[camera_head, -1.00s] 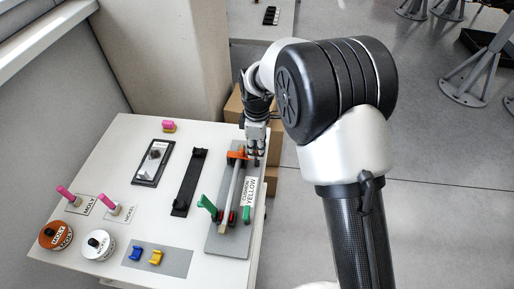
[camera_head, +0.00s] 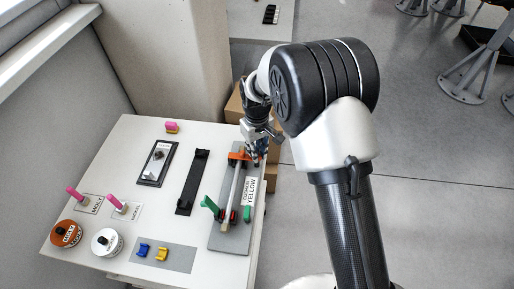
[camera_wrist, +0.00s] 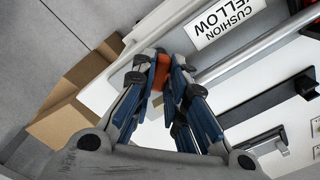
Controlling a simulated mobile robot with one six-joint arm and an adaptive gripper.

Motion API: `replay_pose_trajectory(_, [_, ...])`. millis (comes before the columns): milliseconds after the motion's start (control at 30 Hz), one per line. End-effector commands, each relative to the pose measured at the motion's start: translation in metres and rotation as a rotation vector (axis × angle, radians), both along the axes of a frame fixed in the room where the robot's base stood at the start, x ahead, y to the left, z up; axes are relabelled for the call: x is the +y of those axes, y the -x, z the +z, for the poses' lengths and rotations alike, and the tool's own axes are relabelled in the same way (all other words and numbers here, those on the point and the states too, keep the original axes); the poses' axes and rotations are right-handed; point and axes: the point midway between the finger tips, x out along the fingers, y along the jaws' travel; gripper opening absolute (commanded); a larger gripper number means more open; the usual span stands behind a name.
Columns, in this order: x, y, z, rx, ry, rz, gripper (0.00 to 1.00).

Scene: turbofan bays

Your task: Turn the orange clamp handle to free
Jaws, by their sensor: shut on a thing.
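The orange clamp handle (camera_head: 238,156) sits at the far end of a grey fixture plate (camera_head: 229,239) that carries a long light bar (camera_head: 235,190). My gripper (camera_head: 257,157) is at the right end of the orange handle. In the wrist view the blue-padded fingers of my gripper (camera_wrist: 165,75) are closed on the orange handle (camera_wrist: 160,72), which shows between the fingertips. The fingers hide much of the handle there.
A "CUSHION YELLOW" label (camera_head: 250,192) lies beside the bar. A black rack (camera_head: 192,182), a dark tray (camera_head: 157,165) and two labelled pots (camera_head: 67,234) share the table (camera_head: 130,130). Cardboard boxes (camera_wrist: 62,110) stand past the table edge.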

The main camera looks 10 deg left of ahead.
Motion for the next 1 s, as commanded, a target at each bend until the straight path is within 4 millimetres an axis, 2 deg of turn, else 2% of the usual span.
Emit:
replay_pose_trajectory(600, [0.0003,-0.0006,0.0014,-0.001,-0.001,-0.533,0.0])
replay_pose_trajectory(1000, [0.0002,-0.0005,0.0007,-0.001,0.0,-0.689,0.0])
